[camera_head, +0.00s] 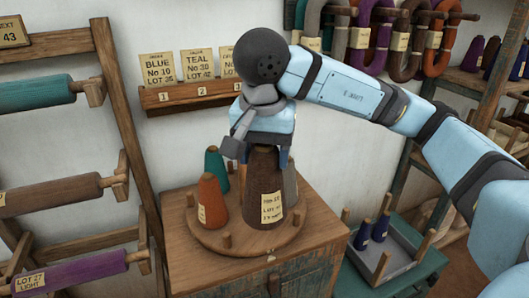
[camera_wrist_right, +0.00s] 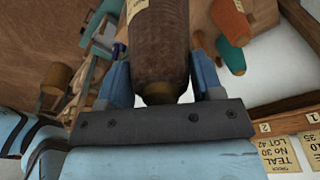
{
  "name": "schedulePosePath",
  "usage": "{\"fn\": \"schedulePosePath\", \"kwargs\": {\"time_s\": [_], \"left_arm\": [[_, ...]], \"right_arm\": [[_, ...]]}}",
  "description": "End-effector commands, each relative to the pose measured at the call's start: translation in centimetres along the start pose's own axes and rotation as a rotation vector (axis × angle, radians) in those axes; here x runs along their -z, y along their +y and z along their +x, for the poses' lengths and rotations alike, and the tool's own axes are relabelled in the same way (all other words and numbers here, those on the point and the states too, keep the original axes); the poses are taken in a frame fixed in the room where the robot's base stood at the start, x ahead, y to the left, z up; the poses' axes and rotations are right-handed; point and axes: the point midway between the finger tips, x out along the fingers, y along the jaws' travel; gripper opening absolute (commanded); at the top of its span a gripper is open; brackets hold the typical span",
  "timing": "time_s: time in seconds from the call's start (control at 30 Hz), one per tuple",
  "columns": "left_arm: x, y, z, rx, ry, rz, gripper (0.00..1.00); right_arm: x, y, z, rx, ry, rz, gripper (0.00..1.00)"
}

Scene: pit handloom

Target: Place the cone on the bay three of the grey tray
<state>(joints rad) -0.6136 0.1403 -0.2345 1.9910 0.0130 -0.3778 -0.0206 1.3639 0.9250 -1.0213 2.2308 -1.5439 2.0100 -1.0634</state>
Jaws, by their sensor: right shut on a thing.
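A large brown cone (camera_head: 263,190) with a cream label stands upright over the round wooden board (camera_head: 205,238). My right gripper (camera_head: 265,155) is above it, its fingers shut on the cone's narrow top. In the right wrist view the brown cone (camera_wrist_right: 158,45) sits between the two fingers (camera_wrist_right: 160,80). I cannot tell whether its base touches the board. The grey tray (camera_head: 402,254) is at the lower right, with two dark blue cones (camera_head: 370,232) in its left back part; its front and right side look empty. My left gripper is out of view.
An orange cone (camera_head: 211,203), a teal cone (camera_head: 216,168) and a partly hidden greyish cone (camera_head: 291,185) stand around the brown one. Short wooden pegs rise near the board and tray. A labelled shelf (camera_head: 190,95) is on the wall behind; a roller rack stands left.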

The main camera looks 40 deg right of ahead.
Motion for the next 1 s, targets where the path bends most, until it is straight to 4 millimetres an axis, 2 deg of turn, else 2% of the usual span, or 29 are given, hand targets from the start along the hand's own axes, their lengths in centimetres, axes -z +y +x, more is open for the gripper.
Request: {"fn": "schedulePosePath", "kwargs": {"time_s": [0.03,0.27,0.37,0.6,0.7,1.0], "left_arm": [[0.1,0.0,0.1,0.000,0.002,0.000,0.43],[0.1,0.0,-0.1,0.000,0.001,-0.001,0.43],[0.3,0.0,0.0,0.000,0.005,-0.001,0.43],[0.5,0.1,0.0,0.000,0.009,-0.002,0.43],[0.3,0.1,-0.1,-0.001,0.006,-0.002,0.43],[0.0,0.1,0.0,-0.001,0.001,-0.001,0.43]], "right_arm": [[0.0,0.0,0.0,0.001,0.000,0.000,0.16],[-1.4,-0.3,8.0,0.011,-0.006,-0.151,0.16],[-2.2,-0.5,12.2,0.020,-0.008,-0.236,0.16],[-4.5,-1.1,24.9,0.052,-0.008,-0.490,0.16],[-5.1,-1.4,28.9,0.065,-0.005,-0.572,0.16],[-6.6,-2.0,37.6,0.089,-0.002,-0.751,0.16]]}}
